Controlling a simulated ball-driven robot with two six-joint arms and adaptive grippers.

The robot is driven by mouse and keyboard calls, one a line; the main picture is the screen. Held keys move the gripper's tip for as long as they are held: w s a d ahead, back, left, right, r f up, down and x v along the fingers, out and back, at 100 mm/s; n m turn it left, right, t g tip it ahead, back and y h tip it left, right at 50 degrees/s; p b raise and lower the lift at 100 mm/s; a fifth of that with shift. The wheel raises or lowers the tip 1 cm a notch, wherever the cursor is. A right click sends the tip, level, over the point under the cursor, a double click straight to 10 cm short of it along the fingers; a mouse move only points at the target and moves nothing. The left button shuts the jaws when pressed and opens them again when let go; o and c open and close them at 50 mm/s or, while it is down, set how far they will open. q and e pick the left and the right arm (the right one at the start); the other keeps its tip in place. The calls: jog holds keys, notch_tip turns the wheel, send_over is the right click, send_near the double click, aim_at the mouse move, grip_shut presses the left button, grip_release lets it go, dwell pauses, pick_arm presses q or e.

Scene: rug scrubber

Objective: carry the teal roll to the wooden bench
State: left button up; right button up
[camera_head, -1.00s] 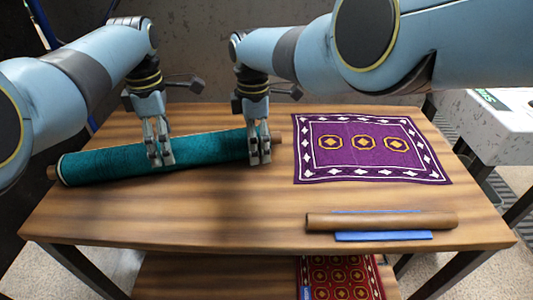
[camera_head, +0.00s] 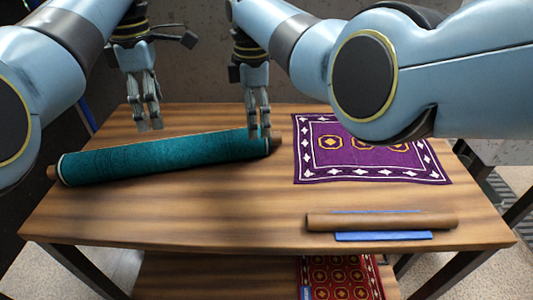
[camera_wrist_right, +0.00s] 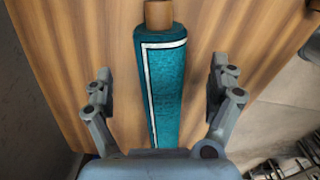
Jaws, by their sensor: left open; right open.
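The teal roll (camera_head: 180,155) lies on the left of a striped wooden table top (camera_head: 220,215), slanting slightly, with brown core ends showing. My left gripper (camera_head: 149,126) is open and empty, raised above and behind the roll's middle. My right gripper (camera_head: 260,132) is open at the roll's right end, its fingers overlapping that end in the head view. In the right wrist view the roll (camera_wrist_right: 166,85) runs between the spread fingers of this gripper (camera_wrist_right: 162,76), with gaps on both sides. I cannot tell whether a separate wooden bench is in view.
A purple patterned rug (camera_head: 330,165) lies flat at the back right, partly hidden by my right arm. A brown bar with a blue base (camera_head: 382,221) lies at the front right. A red patterned rug (camera_head: 343,278) is on a lower shelf. The table's front middle is clear.

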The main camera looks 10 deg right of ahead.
notch_tip(320, 180, up, 5)
jog(key=shift+r, duration=0.1)
dwell(0.5)
